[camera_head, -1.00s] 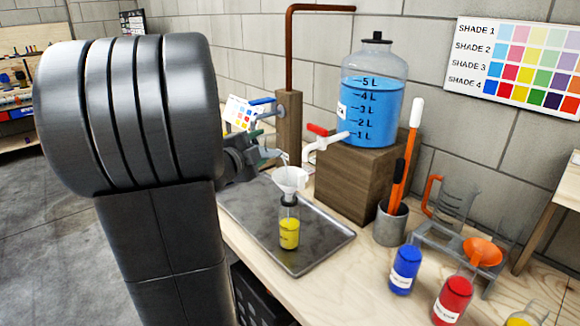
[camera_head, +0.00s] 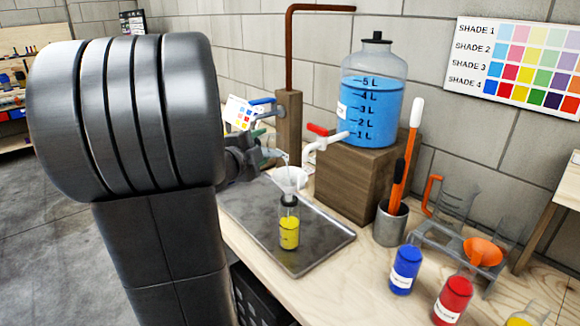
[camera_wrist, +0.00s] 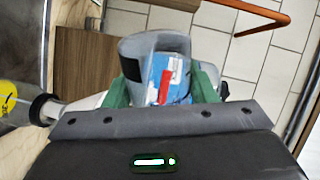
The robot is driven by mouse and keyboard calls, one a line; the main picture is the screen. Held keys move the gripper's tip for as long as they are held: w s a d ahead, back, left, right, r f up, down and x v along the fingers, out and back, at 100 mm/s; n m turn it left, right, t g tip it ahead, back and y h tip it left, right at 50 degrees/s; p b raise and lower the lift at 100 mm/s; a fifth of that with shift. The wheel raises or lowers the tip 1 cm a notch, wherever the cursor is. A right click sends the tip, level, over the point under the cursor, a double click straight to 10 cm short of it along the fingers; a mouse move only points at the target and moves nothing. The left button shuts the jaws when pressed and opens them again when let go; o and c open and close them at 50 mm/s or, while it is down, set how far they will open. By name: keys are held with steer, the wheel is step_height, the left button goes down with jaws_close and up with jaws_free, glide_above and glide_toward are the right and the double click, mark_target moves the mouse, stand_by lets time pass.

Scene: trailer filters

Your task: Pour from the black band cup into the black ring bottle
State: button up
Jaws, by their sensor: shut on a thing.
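The bottle (camera_head: 289,233) holds yellow liquid and stands upright on the metal tray, with a dark ring at its neck. A white funnel (camera_head: 291,180) sits in its mouth. In the wrist view the bottle's yellow part (camera_wrist: 8,98) and funnel (camera_wrist: 88,103) show at the left edge. My gripper (camera_wrist: 163,88) has green fingers shut on a clear cup with a black band (camera_wrist: 172,68). In the head view my gripper (camera_head: 258,148) holds the cup (camera_head: 276,153) tilted just above the funnel. A thin pale streak is near its lip; I cannot tell if liquid flows.
The tray (camera_head: 325,238) lies on the wooden bench. A tap (camera_head: 325,142) and blue tank (camera_head: 372,105) on a wooden block (camera_head: 360,185) stand close on the right. A tool pot (camera_head: 390,225), blue bottle (camera_head: 405,270) and red bottle (camera_head: 453,300) stand farther right.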

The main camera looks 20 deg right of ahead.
steer(key=n, duration=0.1)
steer(key=f+n, duration=0.1)
steer(key=w+f+n, duration=0.1)
steer(key=shift+a+f+n+h, duration=0.15)
steer(key=shift+a+n+h, duration=0.15)
steer(key=shift+a+n, duration=0.1)
steer(key=shift+s+d+r+p, duration=0.1)
steer(key=shift+s+r+p, duration=0.15)
steer(key=shift+p, duration=0.15)
steer(key=shift+r+n+p, duration=0.35)
steer(key=shift+n+p, duration=0.25)
steer(key=shift+p, duration=0.5)
steer(key=shift+w+f+n+p, duration=0.1)
steer(key=shift+f+n+p, duration=0.25)
steer(key=shift+n+p, duration=0.45)
step_height(320, 180, down, 5)
steer(key=w+a+n+h+p, duration=0.1)
steer(key=w+a+n+p, duration=0.25)
steer(key=n, duration=0.35)
steer(key=shift+g, duration=0.4)
steer(key=r+p, duration=0.3)
steer(key=d+r+p, duration=0.1)
steer(key=shift+s+r, duration=0.35)
steer(key=shift+s, duration=0.05)
